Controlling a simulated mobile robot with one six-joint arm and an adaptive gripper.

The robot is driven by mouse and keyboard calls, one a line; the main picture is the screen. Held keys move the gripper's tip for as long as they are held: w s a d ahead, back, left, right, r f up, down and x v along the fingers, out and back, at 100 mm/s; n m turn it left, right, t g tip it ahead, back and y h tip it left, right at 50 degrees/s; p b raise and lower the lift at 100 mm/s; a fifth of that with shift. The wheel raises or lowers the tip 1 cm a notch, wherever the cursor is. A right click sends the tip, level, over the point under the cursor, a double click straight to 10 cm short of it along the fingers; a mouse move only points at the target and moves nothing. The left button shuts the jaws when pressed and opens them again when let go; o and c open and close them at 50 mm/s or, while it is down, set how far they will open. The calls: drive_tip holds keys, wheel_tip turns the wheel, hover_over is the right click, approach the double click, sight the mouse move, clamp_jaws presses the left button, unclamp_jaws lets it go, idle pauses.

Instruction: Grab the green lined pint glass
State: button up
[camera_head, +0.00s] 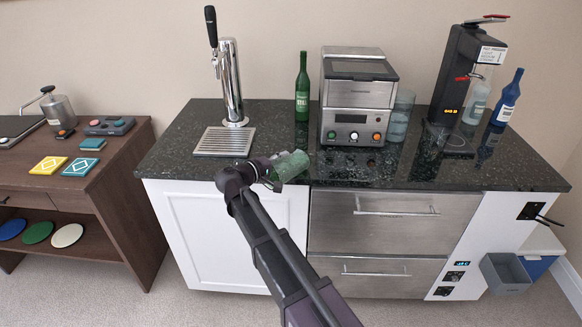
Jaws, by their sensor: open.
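A green-tinted glass (291,165), which looks like the green lined pint glass, is at the front edge of the dark stone counter (195,135). It appears tilted, with its far end up to the right. My gripper (268,171) is at its near left end, and my arm reaches up from the bottom of the picture. The fingers are small and partly hidden by my wrist. They are open, and I cannot tell whether they touch the glass. The lines on the glass are too small to make out.
Behind the glass stand a green bottle (302,88) and a steel machine (357,97). A beer tap (231,85) with a drip tray (223,141) is to the left. Stacked clear glasses (400,115), a black dispenser (462,75) and a blue bottle (507,98) are to the right.

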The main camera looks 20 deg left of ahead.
idle(0.4)
clamp_jaws()
drive_tip(key=shift+r, duration=0.2)
wheel_tip(320, 180, up, 3)
drive_tip(key=p, duration=0.3)
drive_tip(key=shift+f, duration=0.2)
drive_tip(key=s+d+r+p, duration=0.2)
drive_tip(key=s+d, duration=0.8)
drive_tip(key=s, duration=0.2)
drive_tip(key=shift+s, duration=0.3)
drive_tip(key=shift+a, duration=0.1)
